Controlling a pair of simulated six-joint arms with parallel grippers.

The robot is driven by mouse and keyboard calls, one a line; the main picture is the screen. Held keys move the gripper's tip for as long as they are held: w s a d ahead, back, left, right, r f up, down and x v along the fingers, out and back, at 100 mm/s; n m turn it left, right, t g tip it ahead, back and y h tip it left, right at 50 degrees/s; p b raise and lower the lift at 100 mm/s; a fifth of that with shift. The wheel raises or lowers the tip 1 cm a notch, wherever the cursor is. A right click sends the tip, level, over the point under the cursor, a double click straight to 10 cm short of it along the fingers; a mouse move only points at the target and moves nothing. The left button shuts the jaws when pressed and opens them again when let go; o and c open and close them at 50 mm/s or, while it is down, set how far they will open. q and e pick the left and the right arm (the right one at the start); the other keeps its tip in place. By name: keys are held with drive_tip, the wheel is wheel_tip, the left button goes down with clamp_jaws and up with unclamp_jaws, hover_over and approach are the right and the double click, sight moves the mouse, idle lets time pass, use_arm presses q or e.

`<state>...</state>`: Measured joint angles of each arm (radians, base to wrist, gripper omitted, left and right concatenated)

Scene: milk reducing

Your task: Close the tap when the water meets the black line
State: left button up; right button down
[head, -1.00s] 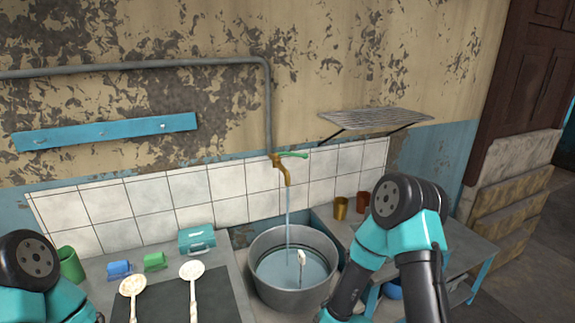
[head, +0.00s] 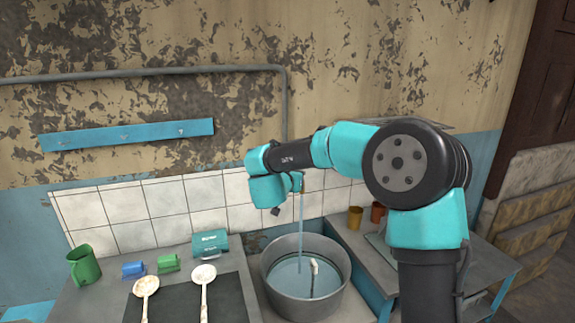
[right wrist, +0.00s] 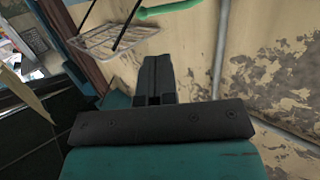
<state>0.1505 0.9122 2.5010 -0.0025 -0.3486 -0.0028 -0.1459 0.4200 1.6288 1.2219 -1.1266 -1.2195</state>
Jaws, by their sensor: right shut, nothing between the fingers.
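A metal pot (head: 345,270) stands below the tap with water (head: 285,277) in it. A thin stream (head: 300,235) falls into the pot. A thin upright marker with a white top (head: 314,267) stands in the water; I cannot make out where the water meets a black line. The tap is mostly hidden behind my right arm in the head view; its green handle (right wrist: 168,9) shows at the top of the right wrist view. My right gripper (head: 276,211) is shut and empty near the tap; its fingers (right wrist: 153,75) show together in the wrist view. My left gripper is out of view.
Left of the pot are a teal box (head: 210,246), a green jug (head: 84,267), small blue and green mugs, and two ladles on a dark board (head: 236,290). Copper cups (head: 355,217) stand right. A wire shelf (right wrist: 110,38) is on the wall.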

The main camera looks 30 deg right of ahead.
drive_tip(key=shift+r, duration=0.45)
drive_tip(key=x, duration=1.4)
drive_tip(key=shift+f, duration=0.1)
